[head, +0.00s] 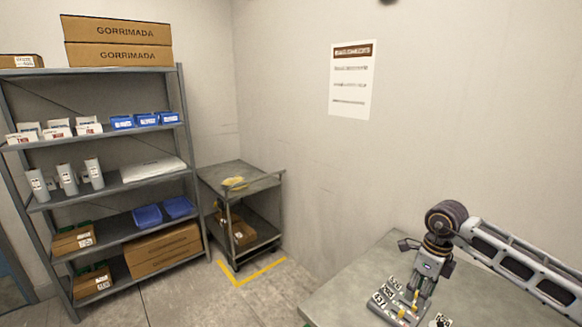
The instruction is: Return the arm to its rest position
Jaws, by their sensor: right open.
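My right arm comes in from the right edge in the head view. My right gripper (412,303) points down over the metal table (352,277) at the lower right. It is open, and I see nothing held between its fingers. Small items with black-and-white labels (386,291) lie close beside and behind the fingers. They are too small to make out, and I cannot tell whether the fingers touch them. My left gripper is not in view.
A grey shelf rack (118,217) with boxes, blue bins and bottles stands at the left. A metal cart (243,180) stands in the corner behind yellow floor tape (262,273). A notice (352,80) hangs on the wall.

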